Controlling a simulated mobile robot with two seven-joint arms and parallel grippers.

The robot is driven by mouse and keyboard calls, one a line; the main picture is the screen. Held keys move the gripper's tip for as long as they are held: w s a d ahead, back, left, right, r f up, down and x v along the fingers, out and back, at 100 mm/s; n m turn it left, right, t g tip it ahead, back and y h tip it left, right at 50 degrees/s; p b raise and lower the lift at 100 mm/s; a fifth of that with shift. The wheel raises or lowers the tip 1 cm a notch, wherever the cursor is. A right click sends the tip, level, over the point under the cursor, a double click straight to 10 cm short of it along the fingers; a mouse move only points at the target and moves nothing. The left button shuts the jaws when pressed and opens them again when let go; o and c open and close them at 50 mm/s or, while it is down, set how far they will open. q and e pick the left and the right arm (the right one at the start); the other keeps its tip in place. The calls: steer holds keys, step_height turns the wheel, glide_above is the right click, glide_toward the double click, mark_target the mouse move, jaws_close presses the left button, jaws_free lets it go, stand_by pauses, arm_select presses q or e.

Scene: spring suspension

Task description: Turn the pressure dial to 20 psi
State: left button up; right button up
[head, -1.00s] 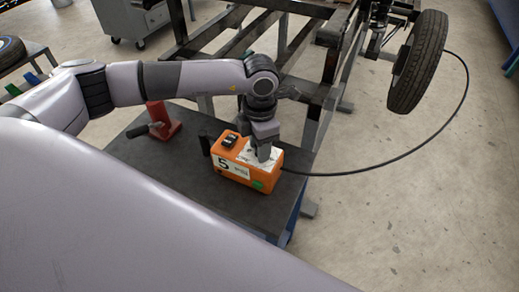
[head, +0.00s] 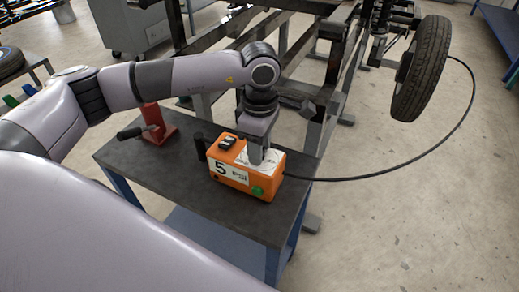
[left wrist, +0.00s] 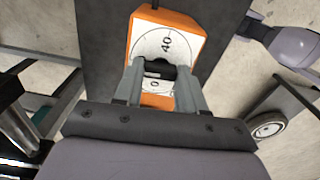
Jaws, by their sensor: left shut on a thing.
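The orange inflator box (head: 262,180) stands on the dark table. Its front display reads "5 PSI" (head: 230,170), with a green button (head: 257,190) to the right. My left gripper (head: 257,158) points down at the white dial plate on its top. The white dial plate (left wrist: 150,46) shows "40" beyond the fingers and "0" nearer to me. My right gripper is not in view.
A black hose (head: 400,172) runs from the box to the tyre (head: 421,70) at the upper right. A red tool with a black handle (head: 155,122) stands on the table (head: 180,185) to the left. A dark metal frame (head: 310,85) stands behind.

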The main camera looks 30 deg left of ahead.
arm_select(q)
steer(key=shift+m, duration=0.4)
steer(key=o, duration=1.1)
steer(key=shift+c, duration=0.2)
steer(key=shift+r, duration=0.1)
step_height(320, 180, up, 7)
steer(key=shift+r, duration=0.1)
